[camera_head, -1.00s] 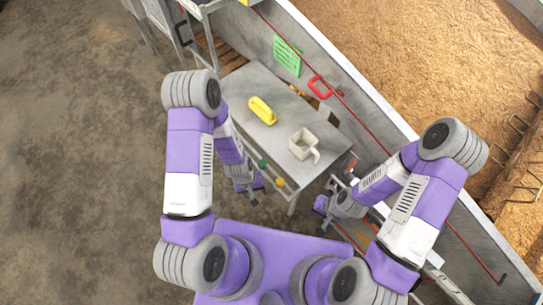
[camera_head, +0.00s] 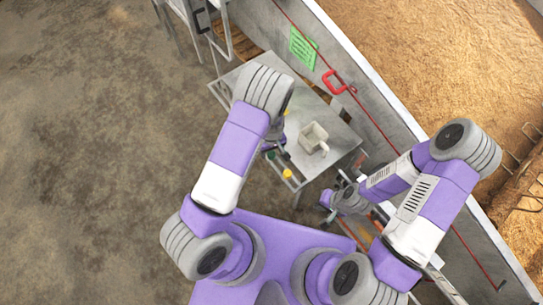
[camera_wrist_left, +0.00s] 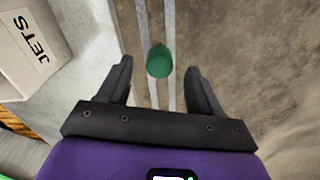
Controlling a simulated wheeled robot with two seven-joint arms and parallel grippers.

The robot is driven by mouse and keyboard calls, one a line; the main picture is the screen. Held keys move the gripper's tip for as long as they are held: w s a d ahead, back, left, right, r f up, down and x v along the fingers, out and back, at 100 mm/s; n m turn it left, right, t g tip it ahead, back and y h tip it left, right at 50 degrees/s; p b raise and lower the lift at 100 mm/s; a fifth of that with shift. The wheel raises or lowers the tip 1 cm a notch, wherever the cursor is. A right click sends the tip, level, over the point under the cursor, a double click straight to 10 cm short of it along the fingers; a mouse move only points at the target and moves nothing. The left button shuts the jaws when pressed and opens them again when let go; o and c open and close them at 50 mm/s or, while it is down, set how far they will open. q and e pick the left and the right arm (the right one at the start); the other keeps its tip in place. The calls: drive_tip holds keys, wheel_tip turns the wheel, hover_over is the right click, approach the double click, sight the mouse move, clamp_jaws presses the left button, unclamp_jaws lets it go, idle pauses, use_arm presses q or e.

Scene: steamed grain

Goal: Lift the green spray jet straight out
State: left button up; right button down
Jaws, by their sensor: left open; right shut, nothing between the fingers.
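The green spray jet (camera_wrist_left: 159,62) shows in the left wrist view as a round green cap over the rack's parallel metal bars (camera_wrist_left: 153,25). My left gripper (camera_wrist_left: 158,72) is open, with one finger on each side of the jet in this view and visible gaps to both. I cannot tell how far below the fingertips the cap sits. In the head view my left gripper (camera_head: 271,147) is at the table's near left edge, partly hidden by its arm. My right gripper (camera_head: 328,199) is shut and empty, off the table's near right corner.
A yellow-topped jet (camera_head: 287,174) stands along the same rack. A pale box (camera_head: 312,138) is on the metal table (camera_head: 335,117); a box marked JETS (camera_wrist_left: 25,45) shows in the wrist view. Open floor lies left.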

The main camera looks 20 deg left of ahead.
sight(272, 154)
use_arm(q)
wheel_tip(272, 154, down, 2)
drive_tip(key=shift+f, duration=0.1)
drive_tip(key=c, duration=1.1)
wheel_tip(272, 154, up, 10)
drive_tip(key=p, duration=0.2)
drive_tip(key=shift+p, duration=0.4)
drive_tip(key=shift+c, duration=0.2)
